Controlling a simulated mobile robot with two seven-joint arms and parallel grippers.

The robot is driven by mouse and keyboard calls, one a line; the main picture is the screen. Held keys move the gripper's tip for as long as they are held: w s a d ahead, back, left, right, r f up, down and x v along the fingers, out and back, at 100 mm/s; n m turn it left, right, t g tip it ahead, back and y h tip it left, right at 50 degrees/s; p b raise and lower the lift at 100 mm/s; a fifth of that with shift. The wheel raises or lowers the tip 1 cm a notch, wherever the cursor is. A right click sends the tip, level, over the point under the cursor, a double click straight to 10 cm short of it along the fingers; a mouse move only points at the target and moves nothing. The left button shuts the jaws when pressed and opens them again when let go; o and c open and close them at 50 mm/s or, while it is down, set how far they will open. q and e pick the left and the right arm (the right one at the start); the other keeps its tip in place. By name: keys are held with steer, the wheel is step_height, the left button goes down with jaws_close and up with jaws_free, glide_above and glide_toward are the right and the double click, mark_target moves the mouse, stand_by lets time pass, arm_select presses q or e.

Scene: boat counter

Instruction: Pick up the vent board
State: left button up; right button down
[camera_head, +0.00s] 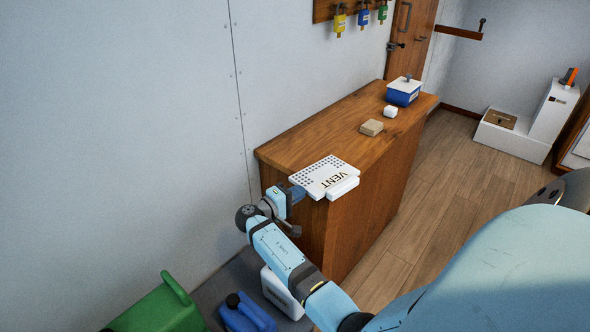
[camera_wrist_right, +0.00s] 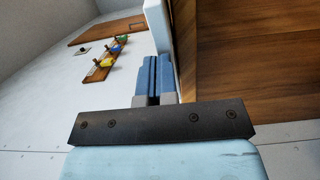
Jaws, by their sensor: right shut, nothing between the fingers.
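The vent board (camera_head: 318,172) is a white plate with rows of dark holes, the word VENT and a thick white block along one edge. It lies at the near end of the wooden counter, partly past its edge. My right gripper (camera_head: 299,191) is at the counter's near left corner, right beside the board. Its blue fingers (camera_wrist_right: 155,75) are shut with nothing between them. My left gripper is not in view.
The counter (camera_head: 310,138) also holds a tan block (camera_head: 372,127), a small white block (camera_head: 390,112) and a blue box (camera_head: 403,93) farther back. A green container (camera_head: 160,308), a blue jug (camera_head: 245,315) and a white jug (camera_head: 282,294) stand low beside my right arm.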

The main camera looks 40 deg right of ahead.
steer(key=shift+s+d+p, duration=0.45)
steer(key=shift+s+d, duration=0.35)
steer(key=shift+s, duration=0.2)
steer(key=shift+a, duration=0.1)
